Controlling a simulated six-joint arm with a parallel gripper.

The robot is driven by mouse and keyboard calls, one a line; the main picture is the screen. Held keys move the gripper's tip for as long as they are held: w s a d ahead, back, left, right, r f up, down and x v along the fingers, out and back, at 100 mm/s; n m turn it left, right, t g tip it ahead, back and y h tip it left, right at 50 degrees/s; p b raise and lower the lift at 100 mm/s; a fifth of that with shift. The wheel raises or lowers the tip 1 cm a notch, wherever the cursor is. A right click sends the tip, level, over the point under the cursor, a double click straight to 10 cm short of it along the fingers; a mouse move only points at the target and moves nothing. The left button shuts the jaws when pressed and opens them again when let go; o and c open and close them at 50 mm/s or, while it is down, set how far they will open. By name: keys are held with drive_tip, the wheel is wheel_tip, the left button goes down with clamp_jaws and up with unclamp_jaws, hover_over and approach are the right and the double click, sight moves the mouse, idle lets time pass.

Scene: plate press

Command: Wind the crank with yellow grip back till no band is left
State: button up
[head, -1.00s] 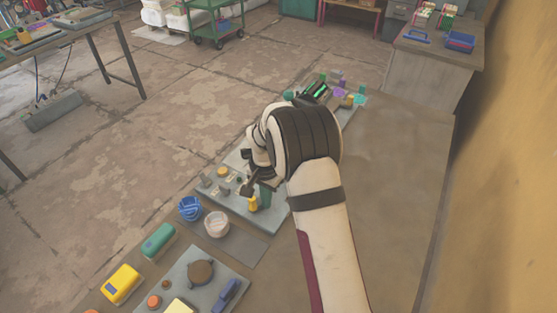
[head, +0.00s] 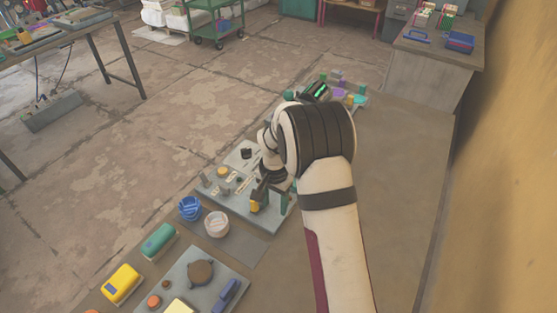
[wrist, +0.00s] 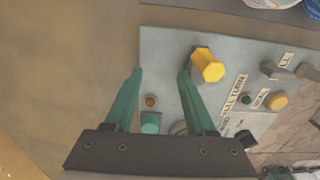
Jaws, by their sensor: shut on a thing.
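The crank's yellow grip (wrist: 207,65) is a six-sided knob on the grey plate (wrist: 165,45). In the head view the yellow grip (head: 254,206) shows at the plate's near edge, left of my gripper. My gripper (wrist: 160,75) has two green fingers. They stand apart by more than the grip's width, and I see nothing held between them, only the plate. The grip lies just outside the right fingertip; I cannot tell whether they touch. The green fingers also show in the head view (head: 277,199). The crank's arm is mostly hidden and I cannot make out any band.
On the plate are a brown button (wrist: 150,101), a teal block (wrist: 150,122), a yellow button (wrist: 277,100) and white labels. A blue bowl (head: 190,209) and a white cup (head: 217,225) stand just left. The table at right (head: 400,180) is bare.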

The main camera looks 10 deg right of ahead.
drive_tip(key=shift+o, duration=0.2)
drive_tip(key=shift+s+d+f, duration=0.2)
drive_tip(key=shift+s+f, duration=0.1)
drive_tip(key=shift+s, duration=0.1)
drive_tip(key=shift+o, duration=0.5)
drive_tip(key=shift+s+d, duration=0.1)
drive_tip(key=shift+d, duration=0.05)
drive_tip(key=shift+s+d, duration=0.1)
drive_tip(key=shift+d, duration=0.15)
clamp_jaws()
drive_tip(key=shift+r, duration=0.1)
drive_tip(key=shift+s+d+r, duration=0.1)
drive_tip(key=shift+d+r, duration=0.2)
drive_tip(key=shift+d, duration=0.25)
drive_tip(key=shift+o, duration=1.6)
unclamp_jaws()
